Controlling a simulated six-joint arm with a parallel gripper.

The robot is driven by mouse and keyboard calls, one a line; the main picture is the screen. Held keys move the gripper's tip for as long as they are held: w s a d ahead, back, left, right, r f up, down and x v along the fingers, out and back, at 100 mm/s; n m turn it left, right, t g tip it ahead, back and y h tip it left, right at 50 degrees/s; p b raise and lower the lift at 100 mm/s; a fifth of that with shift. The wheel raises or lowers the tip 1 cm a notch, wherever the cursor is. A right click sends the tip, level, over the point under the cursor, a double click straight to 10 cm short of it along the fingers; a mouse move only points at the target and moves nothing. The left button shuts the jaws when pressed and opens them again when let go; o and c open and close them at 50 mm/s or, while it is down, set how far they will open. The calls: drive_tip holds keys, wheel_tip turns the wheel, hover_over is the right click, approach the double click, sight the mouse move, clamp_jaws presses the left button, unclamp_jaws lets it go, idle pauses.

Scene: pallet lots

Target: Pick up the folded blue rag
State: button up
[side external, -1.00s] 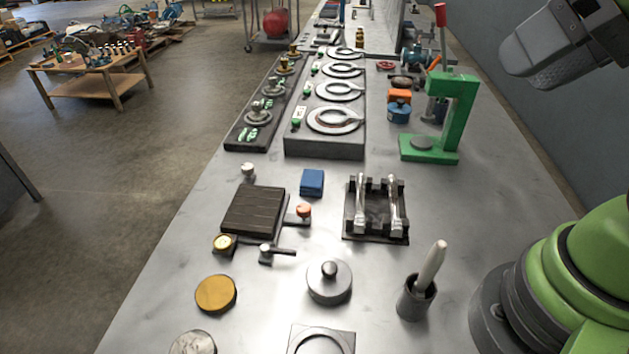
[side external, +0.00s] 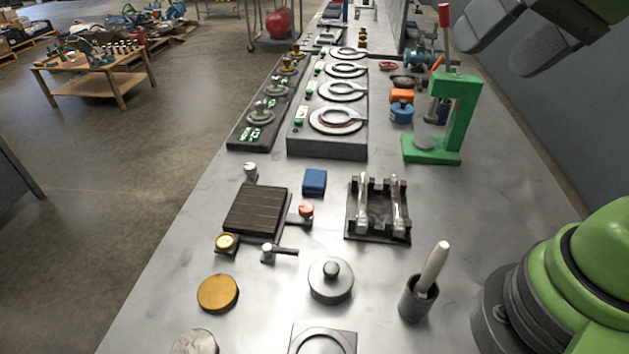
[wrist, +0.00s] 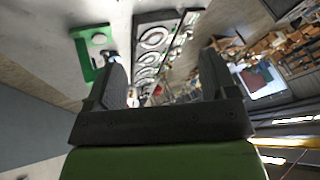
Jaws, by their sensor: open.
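The folded blue rag (side external: 314,182) is a small, thick blue square lying flat on the metal bench, between the dark ribbed plate and the fixture with two pale levers. My gripper (side external: 518,38) is at the top right of the side view, high above the bench and well away from the rag. In the wrist view my gripper (wrist: 164,65) shows two dark fingers spread apart with nothing between them. I cannot make out the rag in the wrist view.
Near the rag are the ribbed plate (side external: 256,211), the lever fixture (side external: 378,226) and the ring-topped block (side external: 327,146). A green press (side external: 455,120) stands at right. A lidded grey pot (side external: 331,282) and a cup with a pestle (side external: 418,299) are nearer. Bare bench lies right of the fixture.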

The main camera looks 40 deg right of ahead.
drive_tip(key=w+f+m+g+h, duration=0.2)
drive_tip(key=w+f, duration=0.1)
drive_tip(key=w, duration=0.6)
drive_tip(key=m+g+h, duration=0.1)
drive_tip(key=m+h, duration=0.1)
drive_tip(key=h, duration=0.1)
hover_over(314, 178)
drive_tip(key=s+a, duration=0.1)
drive_tip(key=s, duration=0.1)
drive_tip(key=f, duration=2.2)
drive_tip(key=shift+w+a+f, duration=0.15)
drive_tip(key=shift+a+f, duration=0.05)
drive_tip(key=shift+f, duration=0.05)
drive_tip(key=x, duration=0.5)
drive_tip(key=shift+a+f, duration=0.15)
drive_tip(key=shift+f, duration=0.25)
drive_tip(key=c, duration=1)
